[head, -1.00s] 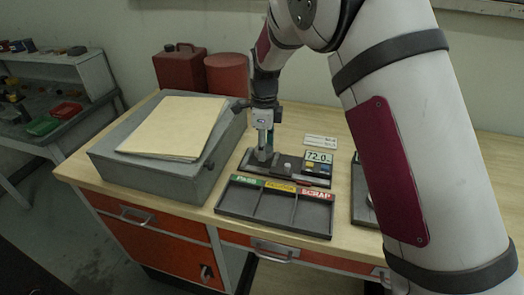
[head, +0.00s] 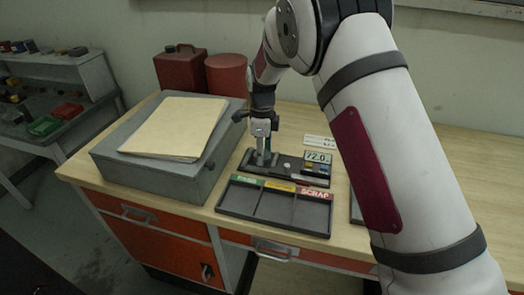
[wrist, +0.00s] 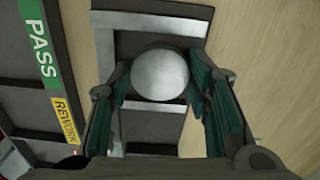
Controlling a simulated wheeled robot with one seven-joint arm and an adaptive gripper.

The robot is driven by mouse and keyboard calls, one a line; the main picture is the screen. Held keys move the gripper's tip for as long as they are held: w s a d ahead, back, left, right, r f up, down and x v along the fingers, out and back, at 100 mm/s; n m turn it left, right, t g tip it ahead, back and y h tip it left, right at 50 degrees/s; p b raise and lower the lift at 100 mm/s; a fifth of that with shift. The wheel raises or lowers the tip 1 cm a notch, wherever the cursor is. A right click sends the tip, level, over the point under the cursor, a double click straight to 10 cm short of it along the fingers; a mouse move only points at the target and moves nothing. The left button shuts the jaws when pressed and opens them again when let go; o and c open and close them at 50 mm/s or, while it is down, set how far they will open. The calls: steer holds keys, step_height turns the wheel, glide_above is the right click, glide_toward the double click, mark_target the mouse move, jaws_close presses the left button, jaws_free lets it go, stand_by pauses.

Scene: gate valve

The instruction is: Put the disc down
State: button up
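The disc (wrist: 160,74) is a smooth silver round piece in the wrist view. It lies between the two green-padded fingertips of my gripper (wrist: 160,80), which appear to meet its sides. In the head view my gripper (head: 263,156) points down over the left part of the dark tester (head: 318,180) with the lit 72.0 display. The disc is low over the tester's grey-striped surface; I cannot tell whether it touches it. My fingers hide the disc in the head view.
A tray (head: 272,230) with PASS, REWORK and SCRAP labels lies in front of the tester; its visible compartments look empty. A grey box (head: 150,180) with folders (head: 175,125) stands left. Red containers (head: 228,75) stand behind.

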steer(key=o, duration=0.3)
step_height(320, 180, up, 11)
steer(key=b, duration=0.2)
steer(key=s+d+r+n+t, duration=0.1)
steer(key=s+d+r+n, duration=0.4)
steer(key=r, duration=0.4)
steer(key=s+d+r+n+t, duration=0.1)
steer(key=s+d+r+n, duration=0.3)
steer(key=s, duration=0.5)
steer(key=s+d+r+n+t, duration=0.1)
steer(key=s+d+r+n, duration=0.1)
steer(key=s+d+n, duration=0.6)
steer(key=s+f+n, duration=0.1)
steer(key=s, duration=0.3)
steer(key=s+d+f+n+t, duration=0.1)
steer(key=s, duration=0.3)
steer(key=s+f+n+t, duration=0.1)
steer(key=s, duration=0.3)
steer(key=shift+s+d+f, duration=0.2)
steer(key=shift+d+f, duration=0.05)
steer(key=shift+d, duration=0.05)
